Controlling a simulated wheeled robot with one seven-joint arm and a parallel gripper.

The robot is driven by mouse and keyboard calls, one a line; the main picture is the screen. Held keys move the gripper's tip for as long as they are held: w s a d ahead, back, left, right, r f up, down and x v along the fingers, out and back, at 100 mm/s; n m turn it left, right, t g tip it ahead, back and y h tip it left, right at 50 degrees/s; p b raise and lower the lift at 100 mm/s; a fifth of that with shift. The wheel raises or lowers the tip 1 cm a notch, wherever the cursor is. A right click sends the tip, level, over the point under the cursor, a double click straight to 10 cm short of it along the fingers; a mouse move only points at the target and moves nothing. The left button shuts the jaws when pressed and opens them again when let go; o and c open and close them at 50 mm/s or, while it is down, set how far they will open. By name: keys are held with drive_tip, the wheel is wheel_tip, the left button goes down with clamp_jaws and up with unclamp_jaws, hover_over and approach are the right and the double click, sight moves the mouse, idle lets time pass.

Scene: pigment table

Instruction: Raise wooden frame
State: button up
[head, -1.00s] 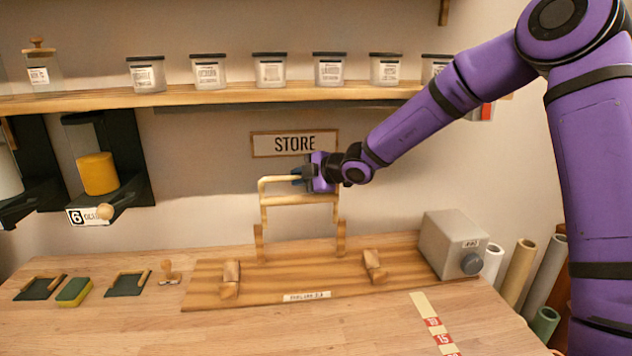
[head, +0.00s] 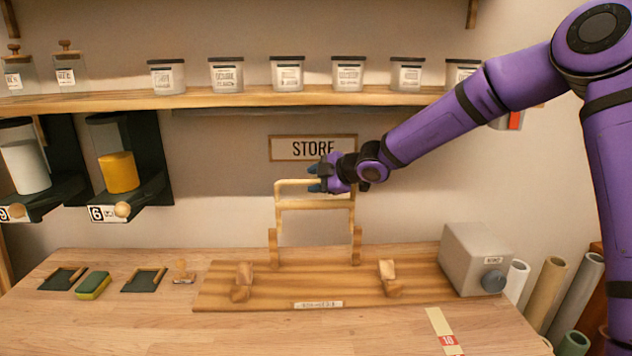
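The wooden frame (head: 278,208) stands upright at the back of the wooden base board (head: 330,291), in the middle of the head view. It is a pale, open loop with a top bar and a lower crossbar, resting between two short wooden posts. My gripper (head: 315,179) is at the frame's top bar, pointing left. Its two blue fingertips are spread apart, one above the bar and one near its level. It looks open; whether a finger touches the bar I cannot tell. My gripper hides the top right part of the frame.
Two wooden blocks stand on the board's front, the right one (head: 389,277) near a grey box (head: 477,260) with a knob. A sponge (head: 93,285), dark trays and a stamp (head: 183,271) lie left. A shelf (head: 230,98) with jars runs above my gripper.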

drive_tip(key=shift+s, duration=0.1)
drive_tip(key=v, duration=1)
drive_tip(key=shift+d+r, duration=0.15)
drive_tip(key=shift+d, duration=0.05)
drive_tip(key=shift+s, duration=0.1)
